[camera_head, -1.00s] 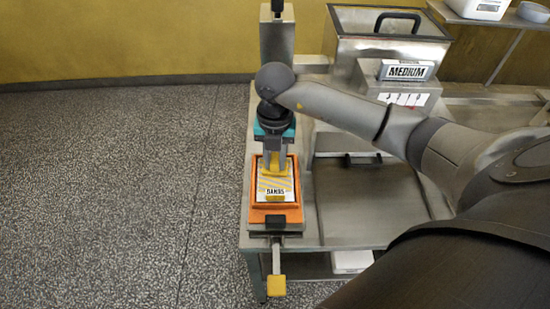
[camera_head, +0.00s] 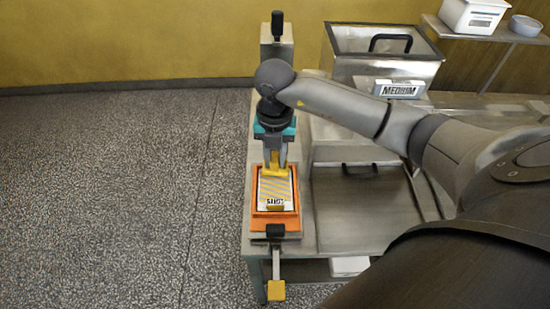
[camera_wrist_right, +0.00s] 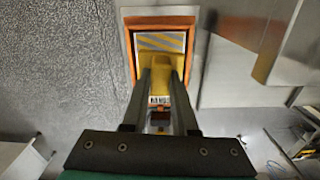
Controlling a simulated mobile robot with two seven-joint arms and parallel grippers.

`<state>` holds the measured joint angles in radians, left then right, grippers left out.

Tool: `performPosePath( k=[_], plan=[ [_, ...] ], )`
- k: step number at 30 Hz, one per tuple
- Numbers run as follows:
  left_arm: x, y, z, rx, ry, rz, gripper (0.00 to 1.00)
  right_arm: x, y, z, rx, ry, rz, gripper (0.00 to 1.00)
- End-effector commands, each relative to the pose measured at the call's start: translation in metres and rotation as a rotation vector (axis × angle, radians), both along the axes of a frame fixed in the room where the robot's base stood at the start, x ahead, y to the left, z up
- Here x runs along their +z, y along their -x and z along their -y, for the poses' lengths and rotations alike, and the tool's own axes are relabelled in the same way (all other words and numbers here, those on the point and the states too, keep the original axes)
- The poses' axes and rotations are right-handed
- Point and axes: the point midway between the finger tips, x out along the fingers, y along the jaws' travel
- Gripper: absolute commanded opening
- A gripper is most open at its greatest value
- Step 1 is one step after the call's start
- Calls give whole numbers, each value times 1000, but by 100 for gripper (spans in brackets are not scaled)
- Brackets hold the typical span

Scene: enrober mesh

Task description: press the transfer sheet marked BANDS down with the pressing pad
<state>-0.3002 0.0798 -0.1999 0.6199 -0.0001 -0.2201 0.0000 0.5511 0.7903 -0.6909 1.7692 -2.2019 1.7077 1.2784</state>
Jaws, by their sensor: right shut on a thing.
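The transfer sheet (camera_head: 276,191), white with yellow diagonal stripes and a dark label at its near end, lies in an orange frame (camera_head: 259,219). The label is blurred in the head view; in the wrist view the sheet (camera_wrist_right: 158,42) shows part of its lettering between my fingers. My right gripper (camera_head: 276,165) points down over the sheet's far part, shut on the yellow pressing pad (camera_wrist_right: 156,62). The pad hides part of the sheet. I cannot tell whether it touches the sheet. My left gripper is not in view.
The frame sits near the left edge of a steel bench (camera_head: 340,235). A yellow-ended lever (camera_head: 276,290) juts out in front. Behind right stands a steel tank (camera_head: 380,55) with a black handle and a MEDIUM sign (camera_head: 399,89). Floor is clear to the left.

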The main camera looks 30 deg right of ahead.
Motion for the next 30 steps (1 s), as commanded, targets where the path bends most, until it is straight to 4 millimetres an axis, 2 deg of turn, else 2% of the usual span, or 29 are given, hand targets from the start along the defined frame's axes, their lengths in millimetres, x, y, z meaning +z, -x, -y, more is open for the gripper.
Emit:
performPosePath(
  k=[1, 6, 17, 23, 30],
  plan=[
    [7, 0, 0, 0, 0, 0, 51, 8, 0, 0, 0, 1, 1, 0],
    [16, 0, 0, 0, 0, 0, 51, 20, 0, 0, 0, 0, 1, 0],
    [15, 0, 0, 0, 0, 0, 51, 19, 0, 0, 0, -1, 1, 0],
    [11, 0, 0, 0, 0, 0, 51, 13, 2, -1, 0, 0, 0, 0],
    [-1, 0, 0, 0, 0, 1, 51, -8, 8, -5, 1, 0, 0, 0]
  ],
)
